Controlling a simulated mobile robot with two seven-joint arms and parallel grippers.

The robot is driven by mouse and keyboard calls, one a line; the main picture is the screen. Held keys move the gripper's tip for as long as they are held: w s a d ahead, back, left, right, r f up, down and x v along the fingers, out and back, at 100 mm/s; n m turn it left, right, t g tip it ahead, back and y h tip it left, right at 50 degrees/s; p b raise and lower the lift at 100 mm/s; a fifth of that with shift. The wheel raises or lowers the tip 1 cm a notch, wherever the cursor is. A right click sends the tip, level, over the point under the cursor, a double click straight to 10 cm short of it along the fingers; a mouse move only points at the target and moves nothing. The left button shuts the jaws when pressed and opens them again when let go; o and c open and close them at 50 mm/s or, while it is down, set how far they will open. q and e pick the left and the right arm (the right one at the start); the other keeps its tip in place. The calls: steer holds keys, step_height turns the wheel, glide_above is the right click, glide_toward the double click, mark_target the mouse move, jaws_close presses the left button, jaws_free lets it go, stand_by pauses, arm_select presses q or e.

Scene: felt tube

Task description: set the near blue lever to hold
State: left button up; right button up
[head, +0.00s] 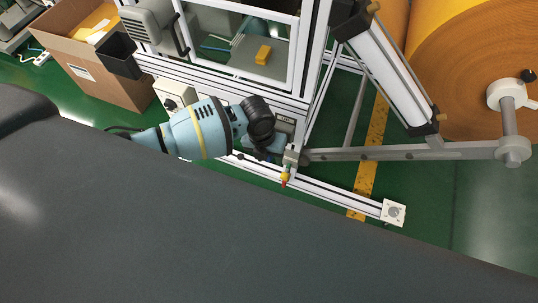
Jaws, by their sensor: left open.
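My left arm comes in from the left, light blue with a yellow band, and ends in a dark gripper (268,152). The gripper is open at the front of the white machine frame. A small blue part (265,142) shows just below the dark wrist, partly covered by it. I cannot tell for sure whether this is the near blue lever, nor its setting. A small metal fitting (291,158) with a yellow and red tip (284,177) sits just right of the fingers. My right gripper is not in view.
A windowed cabinet (300,50) with a yellow block (263,54) inside stands behind the gripper. A grey beam (400,153) runs right towards a large orange-brown roll (470,70). A cardboard box (110,85) stands at left. Green floor (440,220) is clear at right.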

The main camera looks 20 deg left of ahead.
arm_select(q)
steer(key=shift+f, duration=0.1)
jaws_close()
stand_by(0.4)
steer(key=shift+s+f+t, duration=0.2)
steer(key=shift+f+t, duration=0.65)
steer(key=shift+t, duration=0.15)
steer(key=shift+s+f+t, duration=0.25)
steer(key=shift+f+t, duration=0.6)
steer(key=shift+t, duration=0.15)
steer(key=shift+s+f+t, duration=0.2)
steer(key=shift+f+t, duration=0.65)
steer(key=shift+t, duration=0.15)
jaws_free()
